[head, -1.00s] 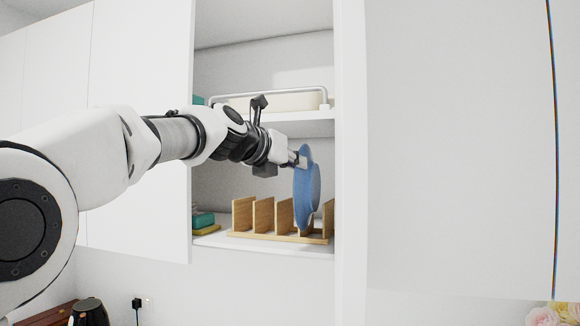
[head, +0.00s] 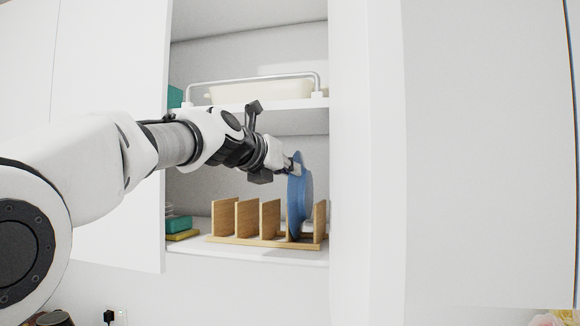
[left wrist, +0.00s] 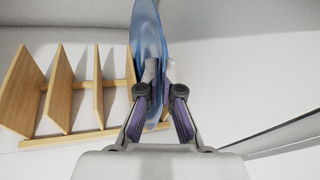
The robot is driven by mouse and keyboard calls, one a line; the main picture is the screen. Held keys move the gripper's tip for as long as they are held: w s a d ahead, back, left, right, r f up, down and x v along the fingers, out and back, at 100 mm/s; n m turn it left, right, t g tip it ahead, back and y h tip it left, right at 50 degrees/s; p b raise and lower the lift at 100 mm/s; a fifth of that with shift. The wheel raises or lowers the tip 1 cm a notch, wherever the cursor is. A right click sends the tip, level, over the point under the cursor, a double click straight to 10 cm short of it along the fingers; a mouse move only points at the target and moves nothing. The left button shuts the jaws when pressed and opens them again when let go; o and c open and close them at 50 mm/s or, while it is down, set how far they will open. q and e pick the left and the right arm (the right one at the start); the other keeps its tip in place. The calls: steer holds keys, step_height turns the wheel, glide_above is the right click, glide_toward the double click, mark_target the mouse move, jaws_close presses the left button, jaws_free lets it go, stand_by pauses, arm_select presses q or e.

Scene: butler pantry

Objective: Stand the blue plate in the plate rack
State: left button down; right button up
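The blue plate (head: 298,205) stands on edge at the right end of the wooden plate rack (head: 222,240). Its lower edge is between the two rightmost dividers in the head view; whether it rests on the base I cannot tell. My left gripper (head: 294,165) is shut on the plate's upper rim. In the left wrist view the gripper (left wrist: 157,72) has a finger on either side of the plate (left wrist: 148,30), and the rack (left wrist: 98,95) lies to the left. My right gripper is not in view.
The rack stands on the lower shelf (head: 290,257) of an open wall cabinet. Teal and yellow items (head: 178,225) lie left of it. The upper shelf (head: 270,106) holds a cream container (head: 265,93) behind a metal rail. The cabinet's right side wall (head: 350,180) is close to the plate.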

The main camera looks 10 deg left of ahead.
arm_select(q)
steer(key=shift+s+d, duration=0.15)
steer(key=shift+s, duration=0.1)
steer(key=shift+s+f, duration=0.15)
steer(key=shift+s+d+r, duration=0.2)
steer(key=shift+s+d, duration=0.25)
steer(key=shift+s, duration=0.05)
steer(key=c, duration=1.6)
jaws_free()
steer(key=shift+w+a+f, duration=0.1)
steer(key=shift+w, duration=0.05)
steer(key=o, duration=0.4)
steer(key=shift+c, duration=0.2)
steer(key=shift+s, duration=0.25)
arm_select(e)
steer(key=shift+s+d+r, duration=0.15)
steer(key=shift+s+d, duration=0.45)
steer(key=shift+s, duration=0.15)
arm_select(q)
steer(key=shift+w, duration=0.15)
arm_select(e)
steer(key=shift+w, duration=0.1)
